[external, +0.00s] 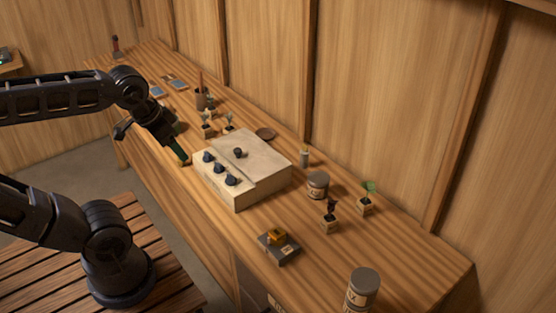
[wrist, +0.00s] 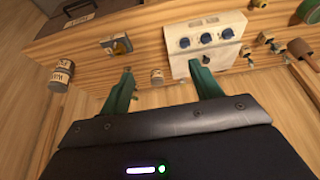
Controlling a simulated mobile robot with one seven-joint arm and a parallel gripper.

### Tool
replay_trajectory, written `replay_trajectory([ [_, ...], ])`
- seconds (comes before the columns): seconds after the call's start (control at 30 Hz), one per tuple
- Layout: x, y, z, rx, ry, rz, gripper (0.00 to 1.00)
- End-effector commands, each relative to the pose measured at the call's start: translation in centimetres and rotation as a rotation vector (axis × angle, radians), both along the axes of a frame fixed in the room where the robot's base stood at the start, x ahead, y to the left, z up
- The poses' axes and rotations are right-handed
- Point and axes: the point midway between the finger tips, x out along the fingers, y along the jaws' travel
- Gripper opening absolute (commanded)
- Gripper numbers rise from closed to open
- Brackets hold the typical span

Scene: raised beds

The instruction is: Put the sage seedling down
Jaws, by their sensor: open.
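My gripper (external: 181,158) has green fingers and is above the bench's front edge, left of the beige knobbed box. In the wrist view the fingers (wrist: 160,72) are spread apart with nothing held between them. Several small potted seedlings stand on the bench. Two (external: 207,131) (external: 229,122) are behind the gripper near the box; a dark-leaved one (external: 331,217) and a green-leaved one (external: 367,198) are to the right of the box. I cannot tell which is the sage seedling. Small pots also show at the wrist view's upper right (wrist: 265,38).
The beige box (external: 262,157) with dark knobs fills the bench's middle. A dark block with a yellow piece (external: 278,240), a grey-lidded tin (external: 317,185) and a larger tin (external: 362,287) stand to the right. A brown pot (external: 201,98) is farther back. Bare wood (external: 400,240) shows at right.

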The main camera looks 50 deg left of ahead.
Motion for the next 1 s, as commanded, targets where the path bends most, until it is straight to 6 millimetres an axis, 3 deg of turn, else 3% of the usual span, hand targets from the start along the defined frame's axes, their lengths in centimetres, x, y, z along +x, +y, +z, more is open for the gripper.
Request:
replay_trajectory([
  [0.57,0.3,0.2,0.1,-0.006,0.004,0.018,0.64],
  [0.67,1.7,0.7,0.4,-0.018,0.018,0.062,0.64],
  [1.0,9.5,5.1,1.6,-0.089,0.085,0.324,0.64],
])
